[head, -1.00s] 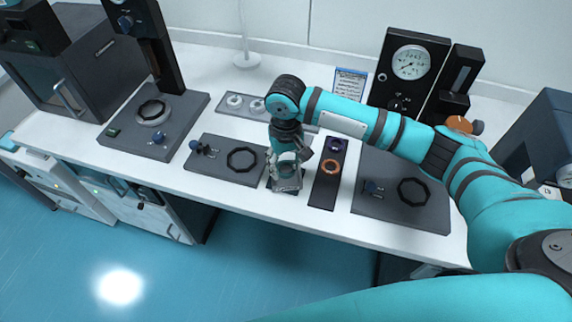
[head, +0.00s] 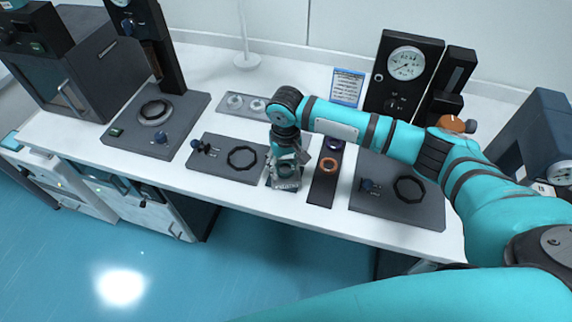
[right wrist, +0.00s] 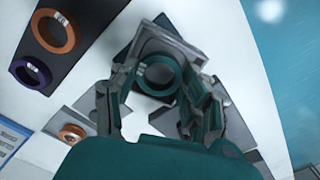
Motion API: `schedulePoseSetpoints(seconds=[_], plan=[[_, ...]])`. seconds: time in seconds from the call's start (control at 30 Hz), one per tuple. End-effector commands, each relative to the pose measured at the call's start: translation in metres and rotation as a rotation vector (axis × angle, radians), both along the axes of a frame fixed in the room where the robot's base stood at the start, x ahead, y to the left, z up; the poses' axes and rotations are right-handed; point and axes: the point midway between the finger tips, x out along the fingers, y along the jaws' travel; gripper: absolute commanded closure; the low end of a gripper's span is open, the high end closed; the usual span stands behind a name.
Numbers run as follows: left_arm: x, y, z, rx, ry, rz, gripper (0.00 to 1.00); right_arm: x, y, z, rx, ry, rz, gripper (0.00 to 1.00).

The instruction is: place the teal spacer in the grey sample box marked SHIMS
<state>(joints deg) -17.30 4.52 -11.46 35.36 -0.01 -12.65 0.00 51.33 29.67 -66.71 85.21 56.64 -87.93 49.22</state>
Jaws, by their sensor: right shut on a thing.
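My right gripper (head: 286,180) points down at the front middle of the table. In the right wrist view its two fingers (right wrist: 160,98) are shut on the teal spacer (right wrist: 158,74), a ring with pale marks inside. Directly beyond the ring is a grey, square-edged piece (right wrist: 190,44) with a dark inner area, probably the grey sample box. No SHIMS marking can be read. I cannot tell whether the ring touches it or hangs above it. In the head view the gripper hides most of this spot. My left gripper is not in view.
A dark strip (head: 322,190) with an orange ring (head: 328,165) and a purple ring (head: 334,143) lies close to the gripper's right. Grey plates with black rings stand left (head: 225,166) and right (head: 380,209). A grey tray (head: 228,112) lies behind. The table's front edge is close.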

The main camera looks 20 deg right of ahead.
Motion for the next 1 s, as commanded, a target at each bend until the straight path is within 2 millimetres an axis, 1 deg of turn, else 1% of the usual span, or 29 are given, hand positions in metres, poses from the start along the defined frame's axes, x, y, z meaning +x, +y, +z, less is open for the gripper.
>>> schedulePoseSetpoints(seconds=[0.03,0.1,0.2,0.23,0.3,0.4,1.0], plan=[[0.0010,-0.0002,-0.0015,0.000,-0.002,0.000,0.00,-0.0101,-0.0012,-0.0172,-0.009,0.028,0.001,0.89],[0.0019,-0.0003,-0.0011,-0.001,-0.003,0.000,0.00,-0.0099,-0.0012,-0.0195,-0.009,0.028,0.001,1.00],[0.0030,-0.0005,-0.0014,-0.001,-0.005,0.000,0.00,-0.0096,-0.0014,-0.0205,-0.010,0.026,0.001,1.00],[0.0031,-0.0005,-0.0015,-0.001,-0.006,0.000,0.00,-0.0097,-0.0015,-0.0208,-0.010,0.027,0.001,0.51],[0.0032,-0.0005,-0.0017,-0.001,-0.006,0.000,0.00,-0.0098,-0.0016,-0.0209,-0.010,0.027,0.001,0.42],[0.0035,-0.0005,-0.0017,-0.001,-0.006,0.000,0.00,-0.0098,-0.0016,-0.0209,-0.010,0.027,0.001,0.31],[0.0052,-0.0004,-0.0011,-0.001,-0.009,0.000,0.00,-0.0101,-0.0029,-0.0181,-0.013,0.028,0.002,0.31]])
